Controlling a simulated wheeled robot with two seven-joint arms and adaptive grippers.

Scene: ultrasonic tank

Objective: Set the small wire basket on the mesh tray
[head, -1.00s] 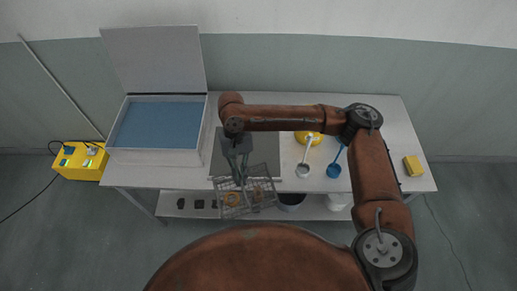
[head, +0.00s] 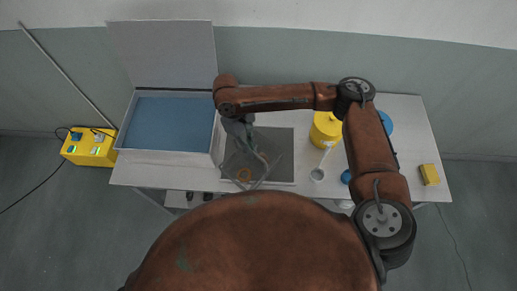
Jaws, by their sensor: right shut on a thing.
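The small wire basket (head: 237,165) shows as a thin grey mesh with an orange ring (head: 244,174) in it. My right gripper (head: 258,158) points down and is shut on the basket. The basket overlaps the left and front part of a flat dark grey rectangle (head: 281,148) on the table, which looks like the mesh tray. I cannot tell whether the basket touches it or hangs above it. My left gripper is not in view.
An open tank (head: 154,157) with blue inside and a raised lid (head: 162,52) stands close on the left. A yellow block (head: 429,175) lies far right. My base hides the table's front.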

